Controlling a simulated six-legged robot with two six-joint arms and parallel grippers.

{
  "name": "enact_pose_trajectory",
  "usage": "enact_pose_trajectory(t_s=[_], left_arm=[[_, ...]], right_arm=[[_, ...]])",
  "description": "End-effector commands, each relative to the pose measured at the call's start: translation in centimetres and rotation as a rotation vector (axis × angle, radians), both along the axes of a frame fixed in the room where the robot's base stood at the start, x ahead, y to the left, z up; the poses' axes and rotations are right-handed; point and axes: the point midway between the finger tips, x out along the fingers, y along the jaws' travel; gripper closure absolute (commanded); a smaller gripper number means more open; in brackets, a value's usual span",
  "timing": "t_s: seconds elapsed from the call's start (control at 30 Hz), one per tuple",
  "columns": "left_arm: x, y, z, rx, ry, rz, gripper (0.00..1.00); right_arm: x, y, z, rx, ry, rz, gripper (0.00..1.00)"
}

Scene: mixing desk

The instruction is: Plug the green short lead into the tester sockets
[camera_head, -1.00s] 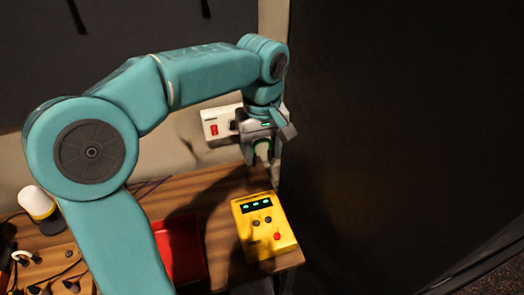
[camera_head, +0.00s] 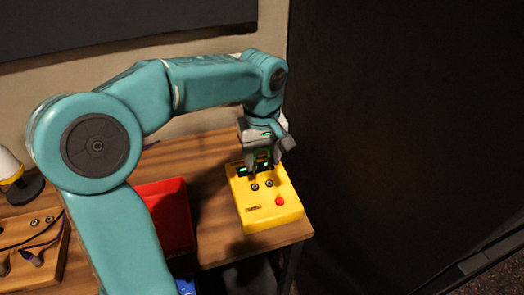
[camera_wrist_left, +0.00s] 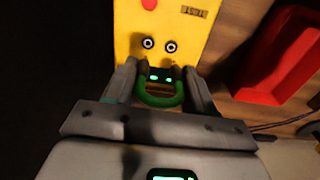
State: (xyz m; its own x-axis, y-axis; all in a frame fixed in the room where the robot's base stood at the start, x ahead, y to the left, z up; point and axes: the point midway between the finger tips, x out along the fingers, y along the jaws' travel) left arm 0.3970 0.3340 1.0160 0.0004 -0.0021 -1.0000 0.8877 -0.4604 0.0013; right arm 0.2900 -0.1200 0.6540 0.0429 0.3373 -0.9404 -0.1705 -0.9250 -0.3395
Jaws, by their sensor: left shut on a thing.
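The yellow tester (camera_head: 265,214) sits near the right end of the wooden desk. Its two round sockets (camera_head: 262,186) are uncovered, with a red button below them. My left gripper (camera_head: 258,168) is just behind the sockets, over the tester's display end. In the left wrist view the green short lead (camera_wrist_left: 160,99) is a bent loop held between the two fingers. The sockets (camera_wrist_left: 159,45) lie just beyond the fingertips there, apart from the lead. The lead's plug ends are hard to make out. My right gripper is not in view.
A red tray (camera_head: 168,215) stands left of the tester and also shows in the left wrist view (camera_wrist_left: 280,60). A wooden board with sockets and leads (camera_head: 35,250) lies at the left. A dark panel (camera_head: 400,130) rises to the right of the desk.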

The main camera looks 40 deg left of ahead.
Motion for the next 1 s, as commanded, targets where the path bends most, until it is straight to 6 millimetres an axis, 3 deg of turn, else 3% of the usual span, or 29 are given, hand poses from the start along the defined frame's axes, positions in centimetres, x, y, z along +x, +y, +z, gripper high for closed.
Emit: enact_pose_trajectory(t_s=[0.03, 0.2, 0.63, 1.0], left_arm=[[0.0, 0.0, -1.9, 0.000, 0.002, 0.000, 0.82], [0.0, 0.0, -3.7, 0.000, 0.000, 0.000, 0.82], [0.0, 0.0, -3.8, 0.000, 0.001, 0.000, 0.82], [0.0, 0.0, -5.6, 0.000, 0.002, 0.000, 0.82]], right_arm=[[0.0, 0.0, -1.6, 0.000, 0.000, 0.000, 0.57], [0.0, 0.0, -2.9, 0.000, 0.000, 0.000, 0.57], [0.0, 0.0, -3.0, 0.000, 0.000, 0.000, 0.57], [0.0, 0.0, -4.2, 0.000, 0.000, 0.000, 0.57]])
